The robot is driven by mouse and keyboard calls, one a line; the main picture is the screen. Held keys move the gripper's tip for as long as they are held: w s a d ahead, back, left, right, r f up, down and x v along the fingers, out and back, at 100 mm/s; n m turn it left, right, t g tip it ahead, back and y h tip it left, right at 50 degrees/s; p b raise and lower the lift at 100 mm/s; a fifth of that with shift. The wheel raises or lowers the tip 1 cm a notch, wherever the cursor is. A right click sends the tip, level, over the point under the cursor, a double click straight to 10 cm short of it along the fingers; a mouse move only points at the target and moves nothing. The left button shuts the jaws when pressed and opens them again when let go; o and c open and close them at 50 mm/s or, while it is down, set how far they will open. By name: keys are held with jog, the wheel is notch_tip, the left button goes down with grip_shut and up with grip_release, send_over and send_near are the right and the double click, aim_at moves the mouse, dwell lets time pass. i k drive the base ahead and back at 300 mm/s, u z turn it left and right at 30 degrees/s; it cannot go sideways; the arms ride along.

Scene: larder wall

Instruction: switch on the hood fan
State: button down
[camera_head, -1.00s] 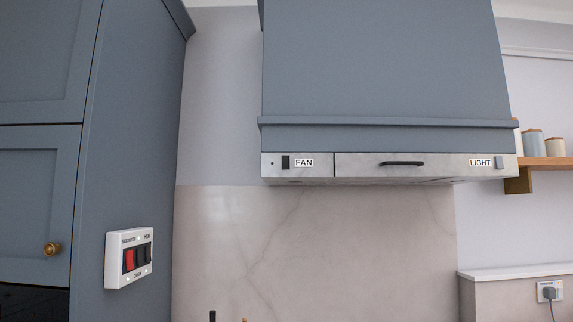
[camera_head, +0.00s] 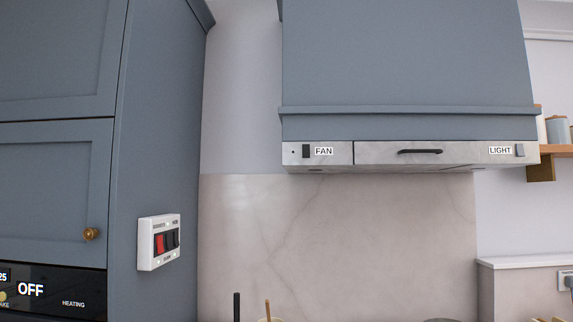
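The blue-grey hood (camera_head: 405,60) hangs over the pale marble splashback. On the left of its front strip is a small black rocker switch (camera_head: 306,151), just left of a FAN label (camera_head: 324,151). A small dark dot, perhaps an unlit lamp, sits left of the switch. I cannot tell which way the switch is set. On the right of the strip, a LIGHT label (camera_head: 500,150) stands beside a grey switch (camera_head: 520,150). My gripper is not in view.
A white switch panel (camera_head: 158,242) with one red and two dark rockers is on the tall cabinet's side (camera_head: 165,120). A dark oven panel (camera_head: 50,291) reads OFF. A black handle (camera_head: 420,152) sticks out of the hood strip. A wooden shelf (camera_head: 556,149) is at right.

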aim_at(306, 148)
jog(key=u, duration=4.35)
jog(key=i, duration=0.1)
jog(key=z, duration=3.15)
jog(key=k, duration=1.1)
jog(key=u, duration=0.45)
jog(key=i, duration=1)
